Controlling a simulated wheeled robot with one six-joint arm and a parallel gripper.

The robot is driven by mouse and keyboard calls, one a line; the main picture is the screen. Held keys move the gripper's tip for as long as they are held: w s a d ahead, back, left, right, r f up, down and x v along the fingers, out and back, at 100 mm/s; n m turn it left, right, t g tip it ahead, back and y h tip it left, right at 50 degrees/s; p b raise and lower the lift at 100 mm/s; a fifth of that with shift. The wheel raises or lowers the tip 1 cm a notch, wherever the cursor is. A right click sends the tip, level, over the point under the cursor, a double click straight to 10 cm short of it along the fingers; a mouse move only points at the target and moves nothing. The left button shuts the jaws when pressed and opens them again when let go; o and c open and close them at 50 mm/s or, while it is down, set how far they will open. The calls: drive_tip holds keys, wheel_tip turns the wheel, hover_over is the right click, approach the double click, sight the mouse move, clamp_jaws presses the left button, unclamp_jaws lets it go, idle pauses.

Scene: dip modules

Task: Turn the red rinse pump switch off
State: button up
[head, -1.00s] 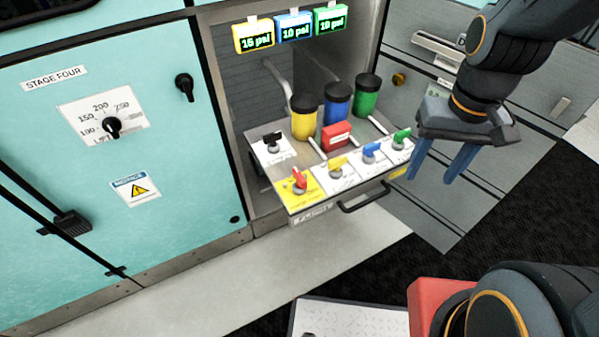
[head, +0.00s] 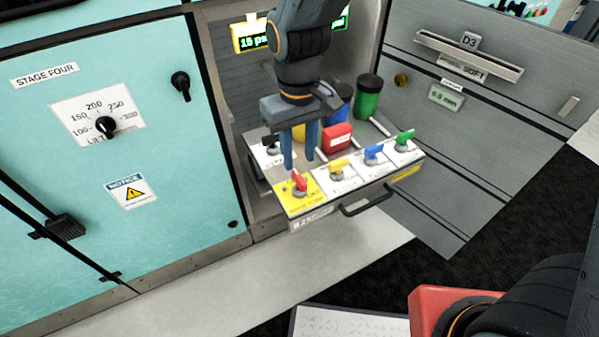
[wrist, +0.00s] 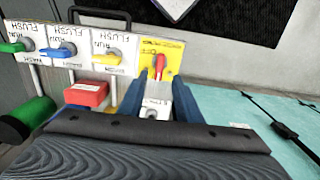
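The red rinse pump switch (head: 299,183) sits on a yellow plate (head: 301,203) at the front left corner of the pulled-out tray. It also shows in the wrist view (wrist: 159,66), upper middle, between and beyond the fingertips. My gripper (head: 298,165) points down just above and behind the red switch. Its two blue fingers are apart with nothing between them, and I cannot tell if one touches the switch. In the wrist view the fingers (wrist: 160,88) stand on either side of a white plate with a black switch.
Yellow (head: 339,167), blue (head: 374,152) and green (head: 404,140) switches line the tray front to the right. A red block (head: 337,137) and capped bottles stand behind. A black handle (head: 366,199) juts from the tray front. A teal cabinet is at left.

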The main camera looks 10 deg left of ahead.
sight(300, 177)
wheel_tip(300, 177, down, 7)
drive_tip(key=shift+r, duration=0.1)
drive_tip(key=shift+d, duration=0.1)
drive_tip(key=shift+c, duration=0.2)
clamp_jaws()
